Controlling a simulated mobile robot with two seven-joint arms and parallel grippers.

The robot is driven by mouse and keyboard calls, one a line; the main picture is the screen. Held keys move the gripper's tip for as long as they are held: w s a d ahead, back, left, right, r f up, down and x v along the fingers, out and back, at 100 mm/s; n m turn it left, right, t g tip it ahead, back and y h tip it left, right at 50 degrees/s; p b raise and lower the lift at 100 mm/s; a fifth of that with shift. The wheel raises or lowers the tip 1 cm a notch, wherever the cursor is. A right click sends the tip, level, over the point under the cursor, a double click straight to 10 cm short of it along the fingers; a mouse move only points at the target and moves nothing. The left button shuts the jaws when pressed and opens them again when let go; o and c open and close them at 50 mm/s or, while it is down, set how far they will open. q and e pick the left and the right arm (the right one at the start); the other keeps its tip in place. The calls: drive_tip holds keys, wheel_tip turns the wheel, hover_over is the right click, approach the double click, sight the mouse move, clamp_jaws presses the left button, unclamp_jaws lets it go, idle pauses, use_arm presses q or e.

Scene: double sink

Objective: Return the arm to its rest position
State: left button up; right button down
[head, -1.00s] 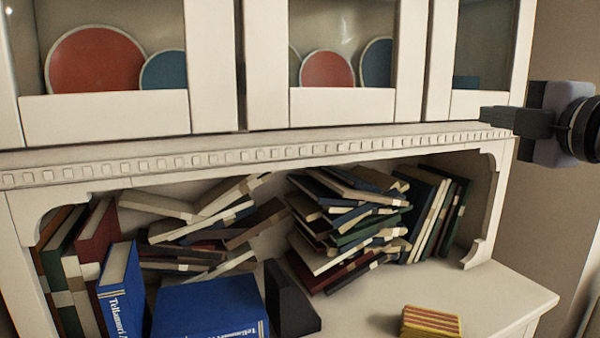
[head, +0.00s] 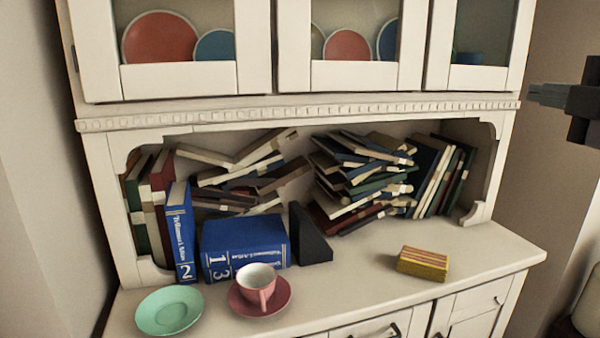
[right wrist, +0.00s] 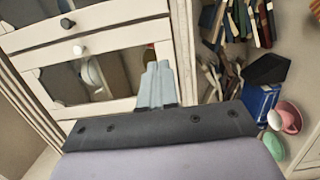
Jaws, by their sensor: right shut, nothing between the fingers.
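My right gripper (head: 548,96) is at the right edge of the head view, in front of the wall beside the white cabinet (head: 300,112). It is shut and empty. In the right wrist view its closed fingers (right wrist: 157,85) point toward the cabinet's doors and touch nothing that I can make out. My left gripper is not in view.
On the counter are a green plate (head: 168,311), a pink cup (head: 257,286) on a saucer (head: 236,302), a yellow striped box (head: 423,263), blue books (head: 243,246) and a black bookend (head: 309,236). Jumbled books (head: 362,180) fill the niche. Wall space at right is free.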

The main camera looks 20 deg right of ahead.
drive_tip(key=w+a+f+g+y+p, duration=0.1)
drive_tip(key=w+a+f+y, duration=0.2)
drive_tip(key=w+f, duration=0.4)
drive_tip(key=w+a+f+m+g+y+p, duration=0.15)
drive_tip(key=a+f, duration=0.25)
drive_tip(key=f, duration=0.7)
drive_tip(key=w+a+f+m+g+y+p, duration=0.15)
drive_tip(key=a+f, duration=0.35)
drive_tip(key=f, duration=0.6)
use_arm(q)
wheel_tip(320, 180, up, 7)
drive_tip(key=p, duration=0.3)
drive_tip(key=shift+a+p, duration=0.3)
drive_tip(key=shift+p, duration=0.05)
use_arm(e)
drive_tip(key=s+a+f+m+g, duration=0.1)
drive_tip(key=s+a+f+m, duration=0.4)
drive_tip(key=s+f, duration=0.5)
drive_tip(key=s+a+f+m+g+h, duration=0.1)
drive_tip(key=s+a+f+m, duration=0.4)
drive_tip(key=s+f, duration=0.6)
wheel_tip(320, 180, down, 4)
drive_tip(key=shift+a+r+m+g+h, duration=0.15)
drive_tip(key=shift+a+m+g+h, duration=0.15)
drive_tip(key=shift+m+g, duration=0.35)
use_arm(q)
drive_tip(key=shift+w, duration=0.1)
